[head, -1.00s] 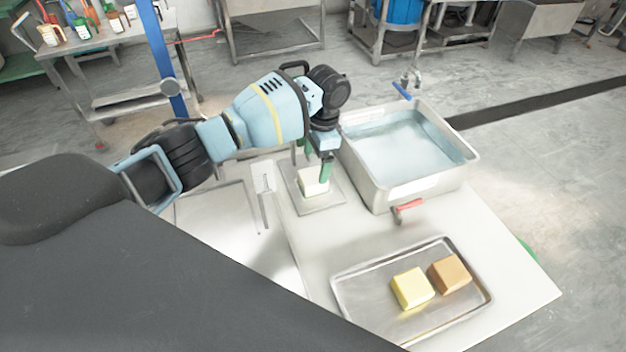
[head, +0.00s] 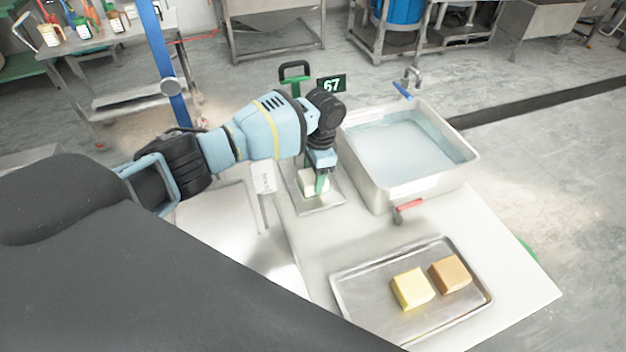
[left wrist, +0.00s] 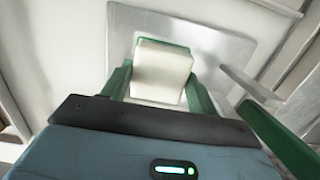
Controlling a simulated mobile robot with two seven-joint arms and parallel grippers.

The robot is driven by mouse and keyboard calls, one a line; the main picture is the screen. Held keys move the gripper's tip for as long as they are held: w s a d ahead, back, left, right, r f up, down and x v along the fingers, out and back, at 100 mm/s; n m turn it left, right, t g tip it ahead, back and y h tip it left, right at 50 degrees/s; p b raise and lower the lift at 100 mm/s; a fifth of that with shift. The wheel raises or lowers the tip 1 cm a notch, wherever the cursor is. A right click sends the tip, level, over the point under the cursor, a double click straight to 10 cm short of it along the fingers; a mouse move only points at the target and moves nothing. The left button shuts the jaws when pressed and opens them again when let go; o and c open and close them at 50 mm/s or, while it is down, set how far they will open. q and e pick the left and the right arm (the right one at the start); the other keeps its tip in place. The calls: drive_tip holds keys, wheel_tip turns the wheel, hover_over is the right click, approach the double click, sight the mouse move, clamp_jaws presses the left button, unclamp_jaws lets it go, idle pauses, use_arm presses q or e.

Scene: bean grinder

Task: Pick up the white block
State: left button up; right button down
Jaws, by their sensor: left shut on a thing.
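The white block (head: 309,184) sits at the metal plate (head: 327,206) left of the basin in the head view. My left gripper (head: 318,185) points down at it and is shut on it, with one green finger in front of the block. In the left wrist view the block (left wrist: 163,68) stands between the two green fingers of my left gripper (left wrist: 158,88), over the metal plate (left wrist: 225,38). I cannot tell whether the block is clear of the plate. My right gripper is not in view.
A metal basin of water (head: 425,187) stands right of the plate, with a red-handled tap (head: 408,206) at its front. A metal tray (head: 357,311) holds a yellow block (head: 412,288) and a tan block (head: 450,274).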

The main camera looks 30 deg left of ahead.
sight(312, 176)
use_arm(q)
drive_tip(key=shift+c, duration=1.4)
drive_tip(key=shift+r, duration=0.2)
